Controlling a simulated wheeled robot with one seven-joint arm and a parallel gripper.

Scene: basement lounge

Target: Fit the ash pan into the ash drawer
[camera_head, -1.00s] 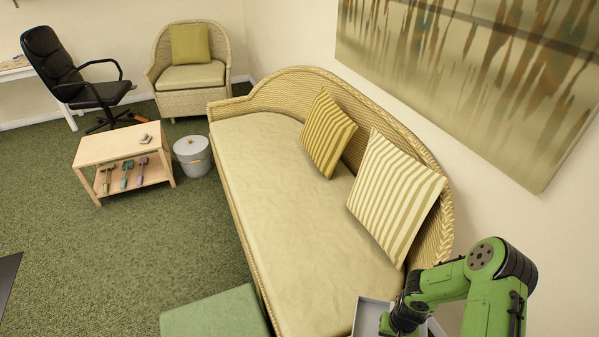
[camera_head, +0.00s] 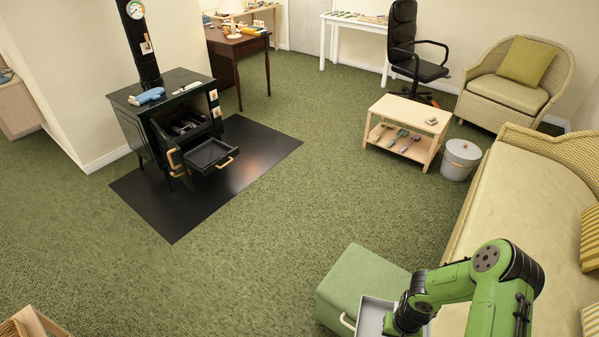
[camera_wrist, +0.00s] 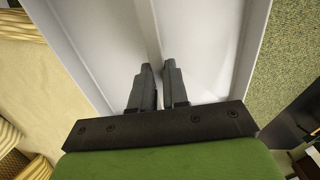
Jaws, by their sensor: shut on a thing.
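The ash pan (camera_head: 368,318) is a light grey metal tray at the bottom of the head view, partly hidden by my arm. My gripper (camera_head: 393,328) is at the pan. In the wrist view, my gripper (camera_wrist: 158,72) is shut on a thin raised strip across the middle of the pan (camera_wrist: 205,45). The ash drawer (camera_head: 208,153) is a black, shallow drawer with a wooden handle, pulled out from the front of the black stove (camera_head: 165,112). It looks empty. The pan is far from it.
The stove stands on a black floor plate (camera_head: 245,165). Green carpet (camera_head: 285,220) lies open between stove and pan. A green ottoman (camera_head: 362,275) is beside the pan and a wicker sofa (camera_head: 520,215) at right. A low wooden table (camera_head: 408,110) and grey bucket (camera_head: 460,158) stand farther back.

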